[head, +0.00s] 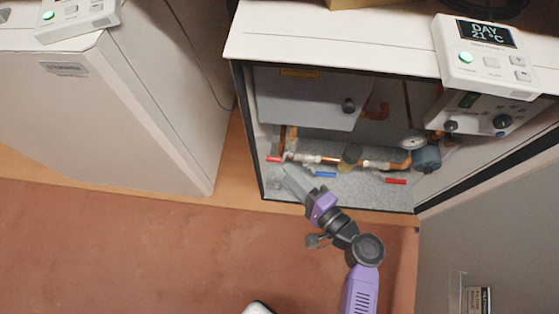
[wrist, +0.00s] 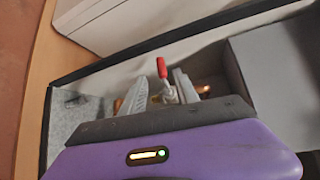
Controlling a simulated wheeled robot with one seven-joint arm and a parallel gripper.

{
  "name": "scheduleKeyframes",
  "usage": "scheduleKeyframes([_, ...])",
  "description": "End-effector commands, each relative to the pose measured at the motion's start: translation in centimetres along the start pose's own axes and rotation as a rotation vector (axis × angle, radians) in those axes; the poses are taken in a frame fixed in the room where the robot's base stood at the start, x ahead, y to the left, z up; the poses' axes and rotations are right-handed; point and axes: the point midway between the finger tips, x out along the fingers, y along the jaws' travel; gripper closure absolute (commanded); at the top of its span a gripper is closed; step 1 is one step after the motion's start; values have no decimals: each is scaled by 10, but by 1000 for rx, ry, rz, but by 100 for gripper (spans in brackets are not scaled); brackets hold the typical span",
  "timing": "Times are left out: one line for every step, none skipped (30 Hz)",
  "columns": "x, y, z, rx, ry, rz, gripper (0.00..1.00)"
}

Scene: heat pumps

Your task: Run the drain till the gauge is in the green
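The pressure gauge (head: 411,142) is a small round white dial on the pipework in the open cabinet; its needle and any green band are too small to read. Three levers show low in the cabinet: a red lever (head: 273,159) at left, a blue lever (head: 325,175) in the middle and another red lever (head: 396,181) at right. Which one is the drain I cannot tell. My gripper (head: 288,168) reaches to the left end of the pipe. In the wrist view my gripper (wrist: 160,92) has its fingers apart, with a red-tipped lever (wrist: 162,68) between or just beyond them.
A grey box (head: 310,95) hangs above the pipe, and a brass-coloured part (head: 350,157) sits on the pipe. A white controller (head: 487,55) reading DAY 21 °C rests on top. A second white unit (head: 120,110) stands at left. The reddish floor (head: 130,250) in front is clear.

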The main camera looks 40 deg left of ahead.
Motion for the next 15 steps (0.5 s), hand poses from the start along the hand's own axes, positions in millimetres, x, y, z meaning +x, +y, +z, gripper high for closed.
scheduleKeyframes([5, 0, 0, 3, -8, -7, 63])
scheduleKeyframes([8, -1, 0, 4, -10, -9, 63])
scheduleKeyframes([12, -2, 0, 4, -12, -10, 63])
scheduleKeyframes([15, -2, 1, 4, -13, -10, 63])
scheduleKeyframes([19, -1, 1, 4, -12, -10, 63])
scheduleKeyframes([25, -1, 1, 5, -13, -9, 63])
scheduleKeyframes([30, -1, 1, 5, -13, -9, 63])
scheduleKeyframes([35, -1, 1, 4, -12, -10, 63])
scheduleKeyframes([42, -1, 1, 3, -12, -10, 63])
scheduleKeyframes([46, -1, 1, 4, -12, -9, 63])
scheduleKeyframes([50, -1, 1, 4, -10, -9, 63])
scheduleKeyframes([56, -1, 1, 3, -11, -9, 63])
scheduleKeyframes([60, -1, 1, 3, -11, -9, 63])
scheduleKeyframes([64, -1, 1, 3, -10, -9, 63])
scheduleKeyframes([68, -1, 0, 4, -9, -9, 63])
